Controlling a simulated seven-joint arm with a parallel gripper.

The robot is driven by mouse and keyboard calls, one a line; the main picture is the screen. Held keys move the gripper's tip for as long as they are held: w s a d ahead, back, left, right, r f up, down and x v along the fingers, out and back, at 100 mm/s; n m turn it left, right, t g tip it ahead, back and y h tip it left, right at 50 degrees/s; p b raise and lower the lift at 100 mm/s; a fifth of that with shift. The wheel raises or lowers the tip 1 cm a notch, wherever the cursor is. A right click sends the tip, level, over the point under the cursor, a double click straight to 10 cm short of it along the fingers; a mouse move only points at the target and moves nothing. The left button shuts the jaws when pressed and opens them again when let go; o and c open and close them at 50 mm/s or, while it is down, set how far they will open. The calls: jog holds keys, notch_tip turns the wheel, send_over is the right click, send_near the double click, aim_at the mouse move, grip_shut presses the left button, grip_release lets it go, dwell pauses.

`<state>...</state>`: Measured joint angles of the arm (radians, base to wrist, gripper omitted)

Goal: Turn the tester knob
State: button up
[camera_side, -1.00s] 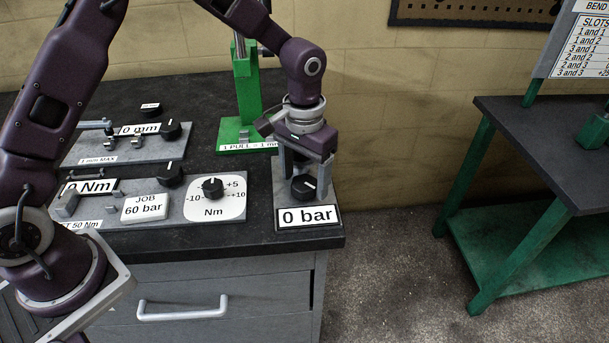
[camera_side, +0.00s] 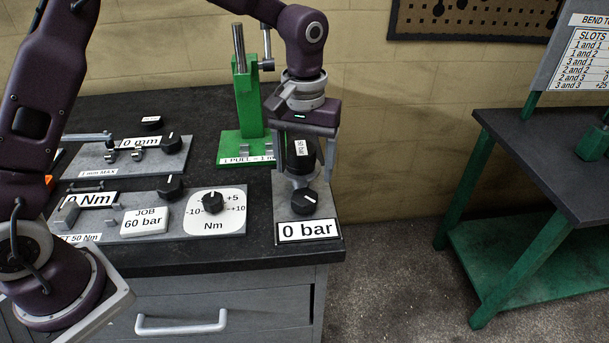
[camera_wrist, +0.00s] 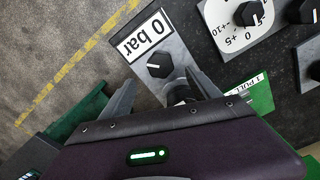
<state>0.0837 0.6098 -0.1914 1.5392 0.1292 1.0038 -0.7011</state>
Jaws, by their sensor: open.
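The tester is a grey plate at the bench's right front corner with a "0 bar" sign (camera_side: 308,231) on its front. Its black round knob (camera_side: 304,202) stands just behind the sign, with a white pointer mark. The knob also shows in the wrist view (camera_wrist: 159,64), uncovered. My gripper (camera_side: 299,168) is open, above and behind the knob and apart from it. A black cylinder with a white "bar" label (camera_side: 302,152) shows between the fingers in the side view; I cannot tell whether they touch it. Its lower part shows partly hidden in the wrist view (camera_wrist: 180,93).
Left of the tester is a panel with an Nm dial (camera_side: 213,204), a "JOB 60 bar" card (camera_side: 146,221) and another black knob (camera_side: 171,187). A green press (camera_side: 248,100) stands behind. A green-legged table (camera_side: 545,150) is at right, across open floor.

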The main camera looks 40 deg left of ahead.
aim_at(304, 196)
jog(key=n, duration=0.7)
jog(key=shift+f, duration=0.15)
jog(key=shift+n, duration=0.3)
notch_tip(304, 196, down, 7)
jog(key=c, duration=1.4)
jog(key=shift+o, duration=0.2)
jog(key=m, duration=1.2)
jog(key=shift+m, duration=0.4)
